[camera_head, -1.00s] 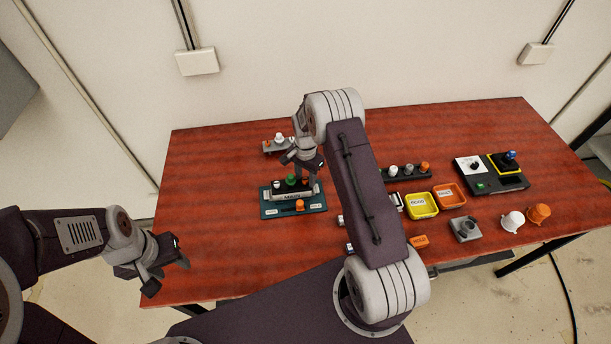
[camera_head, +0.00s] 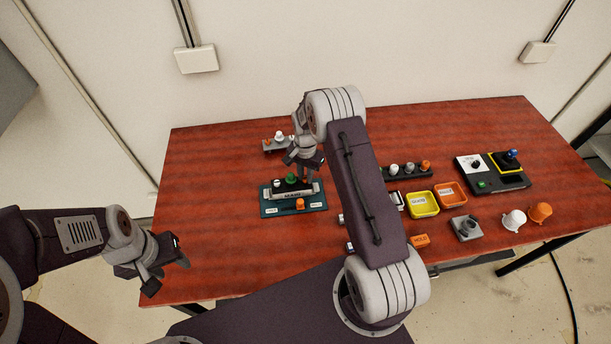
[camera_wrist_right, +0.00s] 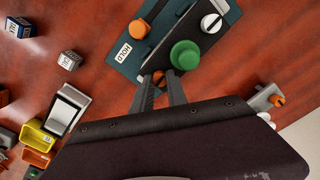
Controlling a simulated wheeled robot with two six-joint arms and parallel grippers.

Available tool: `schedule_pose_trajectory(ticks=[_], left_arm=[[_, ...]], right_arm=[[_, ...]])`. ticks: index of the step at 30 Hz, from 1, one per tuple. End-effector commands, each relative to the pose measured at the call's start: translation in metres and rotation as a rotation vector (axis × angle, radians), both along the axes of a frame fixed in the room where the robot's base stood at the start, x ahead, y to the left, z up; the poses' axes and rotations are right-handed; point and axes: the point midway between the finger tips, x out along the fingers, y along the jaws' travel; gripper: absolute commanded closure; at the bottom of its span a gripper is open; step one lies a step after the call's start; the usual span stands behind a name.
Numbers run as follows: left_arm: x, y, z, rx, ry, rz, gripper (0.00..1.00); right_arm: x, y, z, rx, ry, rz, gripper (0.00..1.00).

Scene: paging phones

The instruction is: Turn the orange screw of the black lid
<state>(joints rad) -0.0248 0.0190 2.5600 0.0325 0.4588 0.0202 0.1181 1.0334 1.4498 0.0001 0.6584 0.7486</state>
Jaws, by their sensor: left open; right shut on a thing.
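The black lid (camera_head: 285,188) sits on a teal board (camera_head: 267,208) at the left middle of the table. It carries a white screw (camera_head: 277,184), a green knob (camera_head: 291,178) and an orange screw, which shows between my fingers in the right wrist view (camera_wrist_right: 160,79). My right gripper (camera_head: 308,172) reaches down over the lid's right end. Its fingers (camera_wrist_right: 160,92) are shut on the orange screw, which they partly hide.
An orange knob (camera_head: 300,203) stands on the front of the board. A grey holder (camera_head: 270,147) is behind it. Yellow (camera_head: 422,212) and orange (camera_head: 463,187) trays and two cups (camera_head: 513,221) lie to the right. My right arm covers the table's middle.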

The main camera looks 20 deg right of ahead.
Motion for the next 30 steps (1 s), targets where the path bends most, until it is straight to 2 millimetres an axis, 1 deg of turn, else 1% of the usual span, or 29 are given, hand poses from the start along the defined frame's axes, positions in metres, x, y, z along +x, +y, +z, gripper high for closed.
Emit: schedule_pose_trajectory(ticks=[1, 9, 30], left_arm=[[0.000, 0.000, -0.003, 0.000, 0.000, 0.000, 0.55], [0.000, 0.000, -0.012, 0.000, 0.000, 0.000, 0.55], [0.000, 0.000, -0.025, 0.000, 0.000, 0.000, 0.55]], right_arm=[[0.000, 0.000, -0.001, 0.000, 0.000, 0.037, 1.00], [0.000, 0.000, -0.001, 0.000, 0.000, 0.292, 1.00], [0.000, 0.002, -0.001, 0.000, 0.000, 0.955, 1.00]])
